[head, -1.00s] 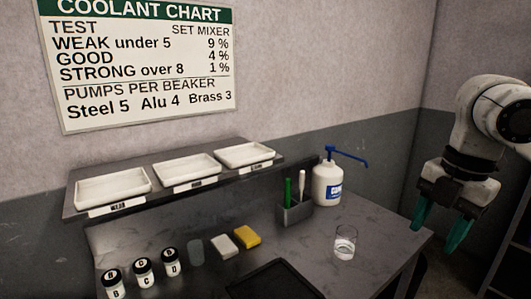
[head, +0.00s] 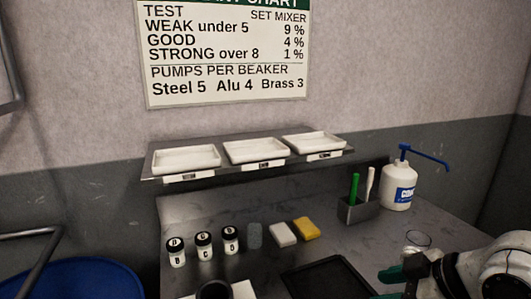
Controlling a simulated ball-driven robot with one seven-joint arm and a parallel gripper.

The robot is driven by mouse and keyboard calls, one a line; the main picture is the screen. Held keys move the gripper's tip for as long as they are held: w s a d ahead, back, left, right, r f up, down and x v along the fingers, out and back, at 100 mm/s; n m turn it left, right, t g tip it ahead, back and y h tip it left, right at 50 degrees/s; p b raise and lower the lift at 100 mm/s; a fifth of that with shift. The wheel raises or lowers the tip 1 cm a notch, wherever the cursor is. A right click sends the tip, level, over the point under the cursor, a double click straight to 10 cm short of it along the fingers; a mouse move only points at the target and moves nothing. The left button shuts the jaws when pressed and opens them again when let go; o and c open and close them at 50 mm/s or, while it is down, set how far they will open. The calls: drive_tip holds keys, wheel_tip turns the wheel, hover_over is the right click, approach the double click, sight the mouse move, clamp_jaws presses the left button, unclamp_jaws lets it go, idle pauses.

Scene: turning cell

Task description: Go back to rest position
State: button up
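My gripper (head: 388,285) is at the lower right in the head view, low over the bench's right part. Its two green fingers point left with a gap between them. It looks open, and I see nothing between the fingers. The lower finger is partly cut off by the picture's bottom edge. A clear glass beaker (head: 417,239) stands on the bench behind my arm, its lower part hidden. A white pump bottle (head: 398,193) with a blue spout stands behind it.
Three white trays (head: 253,151) sit on the raised shelf. Several black-and-white jars (head: 203,246), a grey block (head: 254,236), a white block (head: 283,234) and a yellow block (head: 306,229) line the bench. A pen holder (head: 358,210) and dark tray (head: 328,279) are near. A blue drum (head: 80,281) stands left.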

drive_tip(key=s+f+m+g+h+b, duration=0.2)
drive_tip(key=s+f+m, duration=0.3)
drive_tip(key=s+f, duration=0.65)
drive_tip(key=s+f+m+g+h+b, duration=0.15)
drive_tip(key=s+f+m, duration=0.45)
drive_tip(key=f, duration=1)
drive_tip(key=s+d+f+g+h, duration=0.1)
drive_tip(key=s+d+f, duration=0.1)
drive_tip(key=s, duration=0.4)
drive_tip(key=s+d+f+m+g+h, duration=0.1)
drive_tip(key=s+d+f+h, duration=0.1)
drive_tip(key=s, duration=0.4)
drive_tip(key=shift+s+d+f+b, duration=0.25)
drive_tip(key=shift+d+f+b, duration=0.05)
drive_tip(key=shift+f+b, duration=0.1)
